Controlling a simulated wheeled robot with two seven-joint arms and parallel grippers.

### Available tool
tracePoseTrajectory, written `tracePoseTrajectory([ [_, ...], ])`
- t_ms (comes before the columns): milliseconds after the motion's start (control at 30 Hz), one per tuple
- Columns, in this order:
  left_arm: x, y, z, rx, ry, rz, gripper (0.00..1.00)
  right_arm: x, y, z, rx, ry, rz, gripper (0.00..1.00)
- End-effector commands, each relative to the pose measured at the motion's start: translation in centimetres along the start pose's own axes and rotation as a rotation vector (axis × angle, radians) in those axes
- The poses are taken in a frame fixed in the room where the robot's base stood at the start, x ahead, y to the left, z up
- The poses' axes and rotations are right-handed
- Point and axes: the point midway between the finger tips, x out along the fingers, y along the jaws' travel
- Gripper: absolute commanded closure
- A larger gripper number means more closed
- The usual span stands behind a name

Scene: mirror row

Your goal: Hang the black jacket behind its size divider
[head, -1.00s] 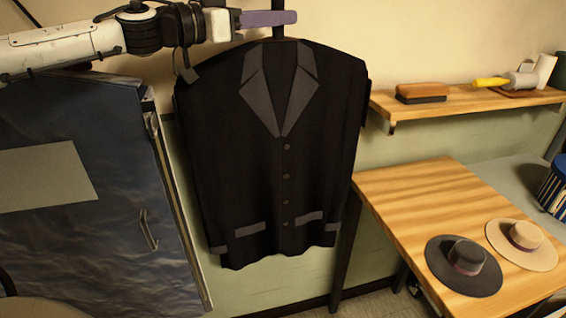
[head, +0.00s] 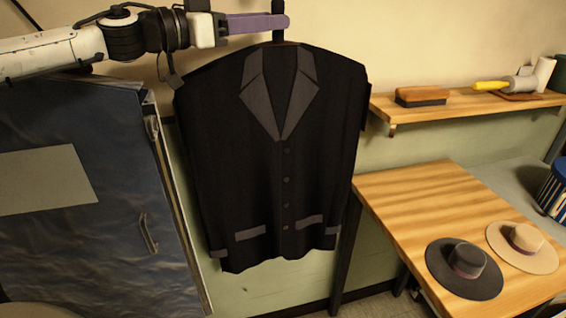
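The black jacket (head: 262,180) hangs upright in the middle of the head view, its grey lapels and buttoned front facing me. A dark hanger stem (head: 279,22) rises from its collar. My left gripper (head: 284,23) comes in from the upper left, with its purple fingers at the stem just above the collar. The fingers appear shut on the stem; the hook's top is outside the view. No size divider or rail shows. My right gripper is not in view.
A dark blue covered panel (head: 80,250) stands close at the left. A wooden shelf (head: 460,112) with a brush (head: 422,96) is on the wall at right. Below it is a wooden table (head: 395,205) with a dark hat (head: 464,268) and a tan hat (head: 522,247).

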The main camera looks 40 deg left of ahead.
Motion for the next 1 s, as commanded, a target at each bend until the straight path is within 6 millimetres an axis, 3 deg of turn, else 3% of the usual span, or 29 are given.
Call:
tracePoseTrajectory([
  [700,-7.0,0.0,0.1,0.002,0.002,0.0,0.62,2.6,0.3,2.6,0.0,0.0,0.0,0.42],
  [1000,-7.8,0.1,-0.1,-0.001,0.001,0.001,0.62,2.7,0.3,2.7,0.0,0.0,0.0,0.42],
])
